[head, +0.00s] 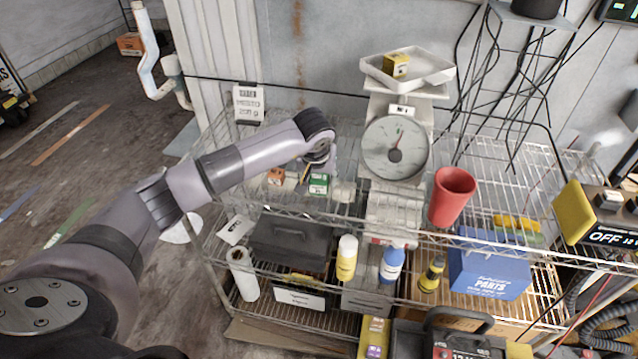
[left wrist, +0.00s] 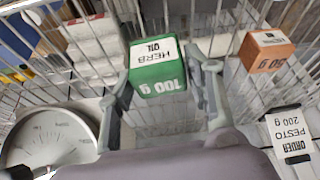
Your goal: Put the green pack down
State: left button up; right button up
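The green pack (left wrist: 158,66), labelled herb oil and 100 g, lies between the two fingers of my left gripper (left wrist: 160,85) in the left wrist view. The fingers sit close against its two sides. In the head view the green pack (head: 318,184) shows just below my left gripper (head: 317,160), over the upper wire shelf (head: 480,210), right of an orange pack (head: 276,177). Whether its underside touches the wires cannot be told. The fingers are partly hidden by the wrist in the head view. My right gripper is not in view.
A dial scale (head: 395,148) with a white tray (head: 430,72) holding a yellow pack (head: 396,65) stands right of the gripper. A red cup (head: 451,196) is farther right. An order card (head: 248,105) reading pesto 200 g stands at the back left.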

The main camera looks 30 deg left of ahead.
pick_arm(q)
jog(key=c, duration=0.9)
jog(key=shift+r, duration=0.1)
